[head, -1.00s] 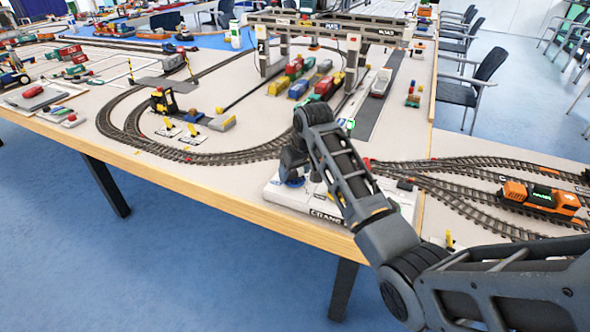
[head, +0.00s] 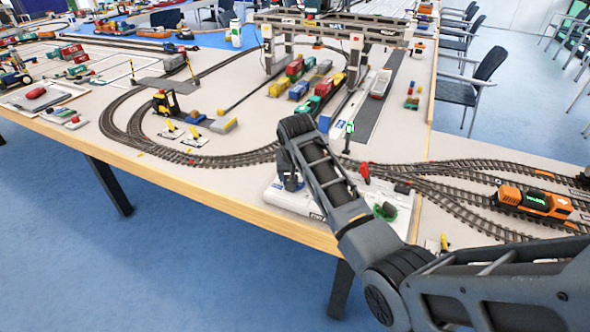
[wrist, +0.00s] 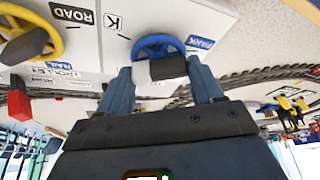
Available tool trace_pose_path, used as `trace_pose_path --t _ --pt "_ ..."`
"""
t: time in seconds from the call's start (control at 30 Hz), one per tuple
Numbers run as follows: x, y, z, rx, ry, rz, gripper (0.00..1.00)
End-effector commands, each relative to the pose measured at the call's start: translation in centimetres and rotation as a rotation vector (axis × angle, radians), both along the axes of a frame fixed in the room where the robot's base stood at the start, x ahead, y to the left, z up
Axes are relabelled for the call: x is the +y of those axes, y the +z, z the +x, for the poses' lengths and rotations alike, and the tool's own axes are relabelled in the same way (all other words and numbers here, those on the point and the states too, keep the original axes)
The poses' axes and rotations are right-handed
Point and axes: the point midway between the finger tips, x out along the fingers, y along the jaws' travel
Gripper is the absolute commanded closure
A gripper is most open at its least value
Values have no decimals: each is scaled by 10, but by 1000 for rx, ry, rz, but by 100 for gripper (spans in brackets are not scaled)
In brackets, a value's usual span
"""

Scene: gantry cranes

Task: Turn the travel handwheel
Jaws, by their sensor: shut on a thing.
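A blue handwheel (wrist: 157,44) with a dark grey crank knob (wrist: 168,68) is at the top middle of the wrist view, on a white panel. My gripper (wrist: 167,78) has one finger on each side of the knob and is shut on it. A "PARK" label (wrist: 200,42) is beside the wheel; no travel marking is readable. In the head view my gripper (head: 291,180) points down at the white control panel (head: 280,197) by the table's front edge and hides most of the wheel.
A yellow handwheel (wrist: 28,32) with its own dark knob is on the same panel. A green part (head: 385,210) and a red part (head: 365,172) are close to my arm. The gantry crane (head: 345,27) stands behind, over coloured wagons. An orange locomotive (head: 536,200) is at right.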

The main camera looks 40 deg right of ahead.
Motion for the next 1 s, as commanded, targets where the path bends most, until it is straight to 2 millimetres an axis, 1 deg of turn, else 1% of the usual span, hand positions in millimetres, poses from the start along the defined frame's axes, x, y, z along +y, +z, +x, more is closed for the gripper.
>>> trace_pose_path --t 0.03,0.3,0.6,0.8,1.0 --pt "1 2 1 0 -42 0 64" --pt "2 1 3 -1 -299 0 64" --pt "2 0 4 -2 -552 -1 64" --pt "2 0 5 -3 -671 -2 64" --pt "1 0 4 -2 -742 -1 64"
